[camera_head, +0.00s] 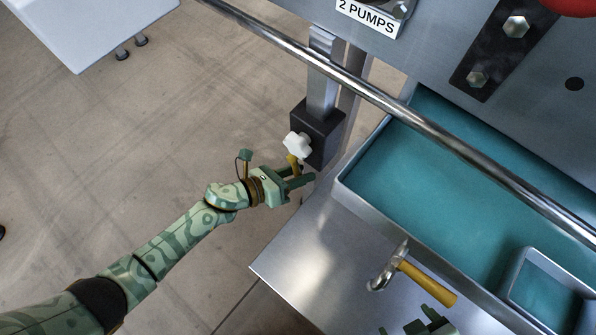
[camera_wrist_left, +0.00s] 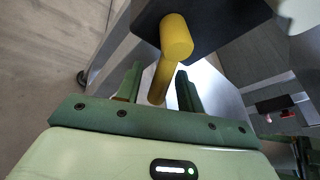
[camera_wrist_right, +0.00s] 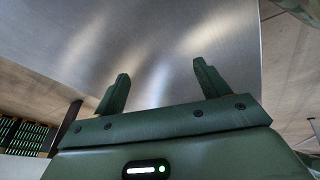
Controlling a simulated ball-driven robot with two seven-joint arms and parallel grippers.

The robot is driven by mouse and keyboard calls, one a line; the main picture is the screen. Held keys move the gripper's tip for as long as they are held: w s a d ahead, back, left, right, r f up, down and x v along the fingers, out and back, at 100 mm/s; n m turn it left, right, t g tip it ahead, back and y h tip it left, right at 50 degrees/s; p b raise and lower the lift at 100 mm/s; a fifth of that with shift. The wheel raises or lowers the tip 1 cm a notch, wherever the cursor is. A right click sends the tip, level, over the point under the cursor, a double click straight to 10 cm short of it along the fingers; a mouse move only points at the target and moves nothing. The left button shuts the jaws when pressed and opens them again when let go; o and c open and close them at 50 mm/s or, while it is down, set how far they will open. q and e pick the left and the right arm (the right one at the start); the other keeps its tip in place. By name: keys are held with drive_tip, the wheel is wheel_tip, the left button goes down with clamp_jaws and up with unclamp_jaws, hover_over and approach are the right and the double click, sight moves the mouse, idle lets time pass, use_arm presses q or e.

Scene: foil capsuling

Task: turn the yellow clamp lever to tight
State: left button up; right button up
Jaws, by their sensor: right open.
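The yellow clamp lever (camera_head: 293,162) sits on a black clamp block (camera_head: 318,132) on a steel post, just below a white knob. In the left wrist view the lever (camera_wrist_left: 174,40) is a short yellow bar with a round end, running down between the fingers. My left gripper (camera_head: 306,175) is at the lever, its fingers open on either side (camera_wrist_left: 160,80). Gaps show between lever and fingers; I cannot tell whether either touches. My right gripper (camera_head: 430,322) is at the bottom edge of the head view, open and empty over bare steel (camera_wrist_right: 157,85).
A tool with a yellow handle (camera_head: 427,282) and metal head is on the steel ledge (camera_head: 325,245). Right of it is a teal-lined tray (camera_head: 345,185) with a smaller tray inside. A chrome rail (camera_head: 385,95) crosses above. A white table (camera_head: 85,30) stands far left.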

use_arm(q)
drive_tip(key=shift+s+a+r, duration=0.1)
drive_tip(key=shift+a, duration=0.05)
use_arm(e)
drive_tip(key=s+d+g+h+p, duration=0.1)
drive_tip(key=s+d, duration=0.1)
drive_tip(key=s+d+f+n+g+h+p, duration=0.1)
drive_tip(key=s+d+p, duration=0.1)
drive_tip(key=s+d+f+g+p, duration=0.1)
drive_tip(key=s+d+p, duration=0.1)
drive_tip(key=s, duration=0.1)
drive_tip(key=shift+d+f+n+h, duration=0.25)
drive_tip(key=shift+d+n+h, duration=0.05)
drive_tip(key=shift+d+h, duration=0.1)
use_arm(q)
drive_tip(key=v, duration=1.6)
